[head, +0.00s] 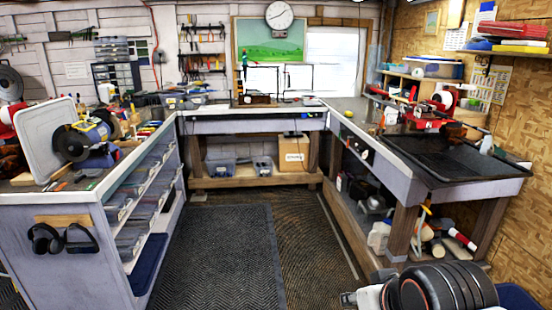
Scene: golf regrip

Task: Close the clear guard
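A pale, see-through upright panel (374,68) stands at the back right, beside the window and above the right bench; it looks like a clear guard, raised. Its hinge and lower edge are too small to make out. A larger pale panel with a light rim (45,133) stands tilted on the left bench, beside a grinder-like machine (82,138); I cannot tell whether it is clear. Part of my arm shows at the bottom right, well apart from both panels. My gripper's fingers cannot be made out.
The floor mat (228,250) between the benches is clear. The left bench (60,197) and right bench (480,187) flank it; the back bench (250,115) closes the far end. A black tray (440,155) lies on the right bench. Ear muffs (46,239) hang at left.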

